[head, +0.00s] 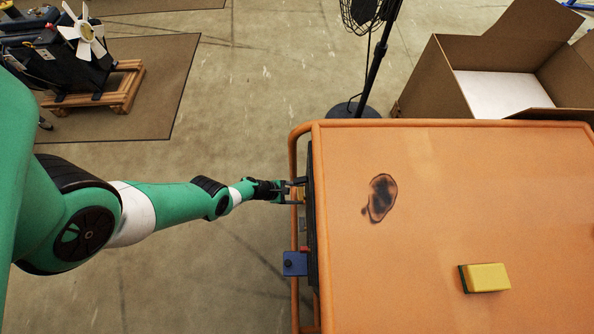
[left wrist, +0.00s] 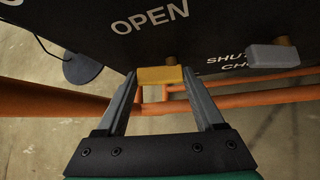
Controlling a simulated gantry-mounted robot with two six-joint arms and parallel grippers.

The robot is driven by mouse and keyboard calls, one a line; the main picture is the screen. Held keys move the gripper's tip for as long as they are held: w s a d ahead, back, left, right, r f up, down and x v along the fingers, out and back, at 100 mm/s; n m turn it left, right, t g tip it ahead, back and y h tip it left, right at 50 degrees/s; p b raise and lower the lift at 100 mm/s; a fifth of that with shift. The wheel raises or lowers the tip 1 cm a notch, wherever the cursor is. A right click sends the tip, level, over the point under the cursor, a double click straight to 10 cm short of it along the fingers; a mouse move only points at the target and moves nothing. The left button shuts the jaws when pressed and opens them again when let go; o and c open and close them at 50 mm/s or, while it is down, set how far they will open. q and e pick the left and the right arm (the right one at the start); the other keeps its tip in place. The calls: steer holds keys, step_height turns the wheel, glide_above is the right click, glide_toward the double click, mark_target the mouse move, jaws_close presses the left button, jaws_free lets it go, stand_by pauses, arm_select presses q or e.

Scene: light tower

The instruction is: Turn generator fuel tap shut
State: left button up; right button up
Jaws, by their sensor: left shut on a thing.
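The orange generator (head: 430,270) stands at the right of the head view, its dark panel facing left. My left gripper (head: 299,191) reaches in from the left to that panel. In the left wrist view my left gripper (left wrist: 163,80) is shut on the yellow tap handle (left wrist: 160,75), with a finger at each end of it. The word OPEN is printed on the panel above the handle. SHUT is printed farther right, partly hidden. My right gripper is not in view.
A grey handle (left wrist: 272,54) sits to the right of the yellow one, near partly hidden lettering. A blue box (head: 295,263) juts from the panel. A sponge (head: 487,278) lies on top; a fan stand (head: 375,70) stands behind.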

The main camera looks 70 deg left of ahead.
arm_select(q)
steer(key=shift+a+f+n+g+h+b, duration=0.1)
steer(key=shift+f+n+g+h+b, duration=0.15)
steer(key=shift+h+b, duration=0.25)
steer(key=shift+a+n+g+h+b, duration=0.15)
steer(key=shift+n+h+b, duration=0.25)
steer(key=shift+h, duration=0.2)
steer(key=shift+d, duration=0.1)
steer(key=o, duration=1.4)
steer(key=shift+r, duration=0.15)
steer(key=p+v, duration=0.9)
steer(key=v, duration=0.2)
steer(key=shift+s+r, duration=0.15)
